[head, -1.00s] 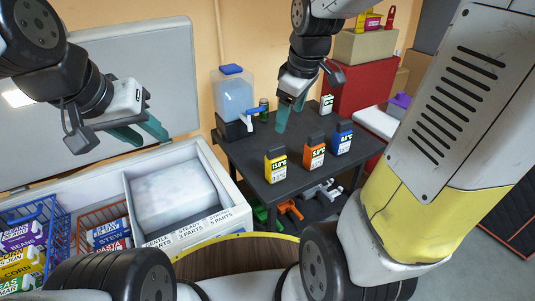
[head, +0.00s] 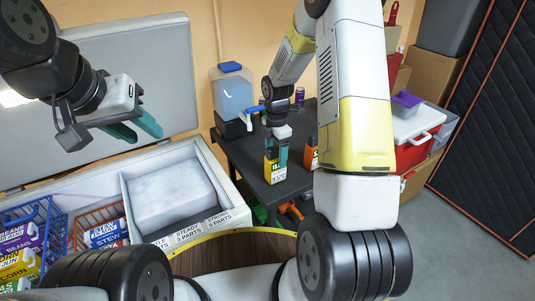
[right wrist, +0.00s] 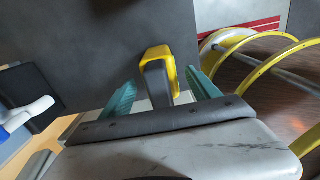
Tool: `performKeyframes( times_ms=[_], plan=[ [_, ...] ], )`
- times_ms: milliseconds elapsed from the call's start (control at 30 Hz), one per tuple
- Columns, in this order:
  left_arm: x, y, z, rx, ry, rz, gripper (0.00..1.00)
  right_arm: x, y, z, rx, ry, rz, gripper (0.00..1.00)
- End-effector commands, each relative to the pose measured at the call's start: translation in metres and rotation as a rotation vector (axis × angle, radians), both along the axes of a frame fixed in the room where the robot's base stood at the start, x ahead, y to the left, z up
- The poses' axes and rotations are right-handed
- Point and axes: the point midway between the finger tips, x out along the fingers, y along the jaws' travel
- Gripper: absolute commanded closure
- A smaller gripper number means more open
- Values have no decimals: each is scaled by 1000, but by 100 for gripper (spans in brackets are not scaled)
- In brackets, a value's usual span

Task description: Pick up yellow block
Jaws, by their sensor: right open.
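The yellow block (head: 269,172), with a black top and a white label, stands upright near the front edge of the dark table (head: 247,152). My right gripper (head: 277,153) is at the block from above with its teal fingers pointing down. In the right wrist view, the block (right wrist: 158,64) shows between the two open fingers (right wrist: 160,85), with gaps on both sides. My left gripper (head: 147,133) is open and empty, raised over the white cooler at the left.
An orange block (head: 311,152) stands close right of the yellow one, partly hidden by my right arm. A water dispenser (head: 232,92) stands at the table's back left. The open white cooler (head: 212,160) is left of the table. A red cooler (head: 418,130) stands at right.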

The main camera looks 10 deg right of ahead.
Motion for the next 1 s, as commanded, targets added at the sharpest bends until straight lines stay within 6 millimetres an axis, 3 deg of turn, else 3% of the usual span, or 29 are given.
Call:
performKeyframes(
  times_ms=[200, 533, 867, 900, 1000],
  plan=[
    [0, 0, 0, 0, 0, 0, 64, -1, 0, -33, -1, 3, -1, 29],
    [0, 0, 0, 0, 0, 0, 64, 0, 0, -39, 0, 0, -2, 31],
    [0, 0, 0, 0, 0, 0, 64, 0, 0, -39, 0, 0, -2, 96],
    [0, 0, 0, 0, 0, 0, 64, 0, 0, -39, 0, 0, -2, 100],
    [0, 0, 0, 0, 0, 0, 64, 0, 0, -38, 0, -1, -2, 100]
  ],
)
